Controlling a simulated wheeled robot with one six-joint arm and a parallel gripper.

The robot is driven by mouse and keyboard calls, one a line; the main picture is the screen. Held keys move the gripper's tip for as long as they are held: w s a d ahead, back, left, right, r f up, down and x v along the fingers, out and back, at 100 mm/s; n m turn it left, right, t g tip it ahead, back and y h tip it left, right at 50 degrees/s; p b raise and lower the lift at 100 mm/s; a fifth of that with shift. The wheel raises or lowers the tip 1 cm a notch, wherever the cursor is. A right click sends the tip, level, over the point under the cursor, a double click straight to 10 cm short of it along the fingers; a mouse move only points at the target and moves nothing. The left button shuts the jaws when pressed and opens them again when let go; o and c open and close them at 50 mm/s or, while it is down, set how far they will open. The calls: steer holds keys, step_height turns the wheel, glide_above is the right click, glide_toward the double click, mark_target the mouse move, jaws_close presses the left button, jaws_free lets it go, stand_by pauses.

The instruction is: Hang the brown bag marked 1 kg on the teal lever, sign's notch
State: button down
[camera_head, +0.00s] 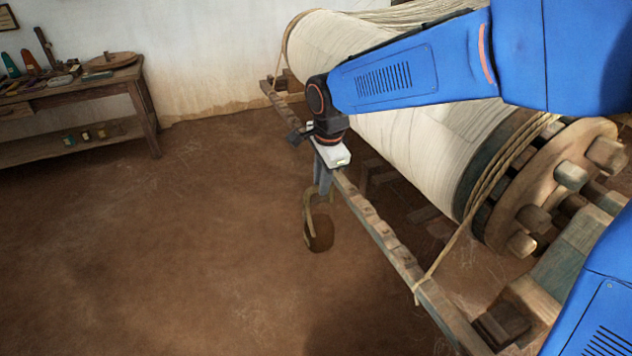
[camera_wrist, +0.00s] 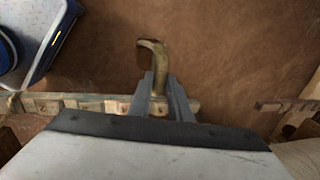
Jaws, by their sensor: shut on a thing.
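The brown bag (camera_head: 320,236) hangs by its tan strap below my gripper (camera_head: 323,190), just left of the notched lever in the head view. My gripper is shut on the strap. In the wrist view the strap (camera_wrist: 155,50) shows between the fingers of my gripper (camera_wrist: 162,95), with the dark bag (camera_wrist: 143,60) behind it. The lever (camera_head: 375,232) is a long worn wooden bar with teal-grey paint and a row of notches. It also shows in the wrist view (camera_wrist: 75,104), passing close to the fingers. I cannot read the bag's marking, and I make out no sign.
A large cloth-wound beam (camera_head: 410,140) with a pegged wooden end wheel (camera_head: 545,185) lies right of the lever. A rope (camera_head: 450,245) loops round the lever's near part. A bench (camera_head: 75,85) with tools stands at the far left. The earthen floor (camera_head: 190,240) left of the lever is clear.

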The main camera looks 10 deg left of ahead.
steer(key=shift+w+d+f, duration=0.5)
steer(key=shift+w+d, duration=0.6)
steer(key=shift+d, duration=0.55)
steer(key=shift+w+d+f, duration=0.45)
steer(key=shift+w+d, duration=0.65)
steer(key=shift+d, duration=0.5)
steer(key=shift+w+d+f, duration=0.5)
steer(key=shift+w+d, duration=0.6)
steer(key=shift+d, duration=0.55)
steer(key=shift+f, duration=0.3)
steer(key=c, duration=1.6)
jaws_free()
steer(key=shift+o, duration=0.2)
